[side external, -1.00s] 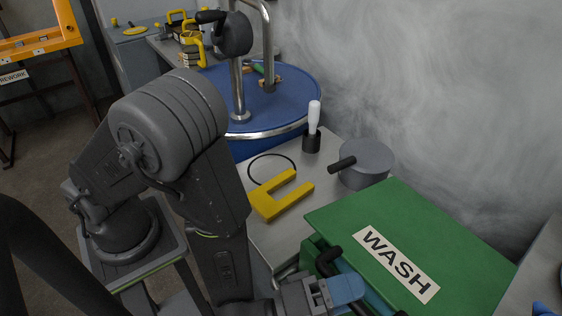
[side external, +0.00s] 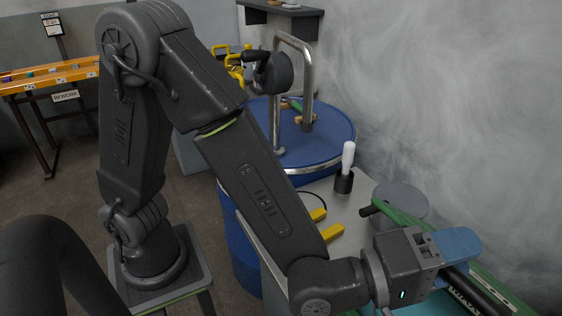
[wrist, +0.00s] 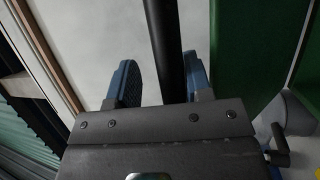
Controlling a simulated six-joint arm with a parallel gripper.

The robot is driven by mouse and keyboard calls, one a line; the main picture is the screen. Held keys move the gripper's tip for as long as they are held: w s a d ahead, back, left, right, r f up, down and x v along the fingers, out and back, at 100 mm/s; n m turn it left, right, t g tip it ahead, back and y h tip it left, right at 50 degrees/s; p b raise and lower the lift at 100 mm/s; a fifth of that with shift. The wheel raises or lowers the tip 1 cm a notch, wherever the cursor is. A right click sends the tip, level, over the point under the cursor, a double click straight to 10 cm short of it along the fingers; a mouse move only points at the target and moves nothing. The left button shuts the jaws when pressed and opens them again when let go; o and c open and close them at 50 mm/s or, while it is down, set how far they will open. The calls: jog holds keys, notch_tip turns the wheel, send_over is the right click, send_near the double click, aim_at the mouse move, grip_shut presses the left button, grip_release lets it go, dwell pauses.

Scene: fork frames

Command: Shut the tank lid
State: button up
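The green tank lid (side external: 400,219) shows as a narrow, steeply foreshortened strip at the lower right of the side view. Part of its white label shows below my gripper. My gripper (side external: 458,252), with blue fingers, is at the lid, beside a black bar (side external: 478,290). In the wrist view my gripper's fingers (wrist: 160,80) stand apart on either side of the black bar (wrist: 164,45). A gap shows between bar and left finger; contact on the right is unclear. A green panel (wrist: 245,50) stands right of the bar. Most of the tank is hidden or out of frame.
A grey round pot (side external: 402,198) sits close behind the lid. A white-handled tool in a black holder (side external: 344,183) and a yellow fork-shaped piece (side external: 325,233) are on the bench. A blue drum (side external: 310,150) with metal pipes stands behind. The grey wall borders the right.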

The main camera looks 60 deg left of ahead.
jog(key=w+r+n+g+y, duration=0.1)
jog(key=w+r+g, duration=0.1)
jog(key=w+r, duration=0.45)
jog(key=a+v, duration=0.1)
jog(key=v, duration=1.2)
jog(key=s+a+f+m+g+y, duration=0.2)
jog(key=a+m+g, duration=0.2)
jog(key=a, duration=0.5)
jog(key=s+a+f+m+g+y, duration=0.2)
jog(key=a+m+g, duration=0.3)
jog(key=a+m, duration=0.3)
jog(key=shift+a+f+y, duration=0.6)
jog(key=shift+a+f, duration=0.15)
jog(key=shift+a, duration=0.45)
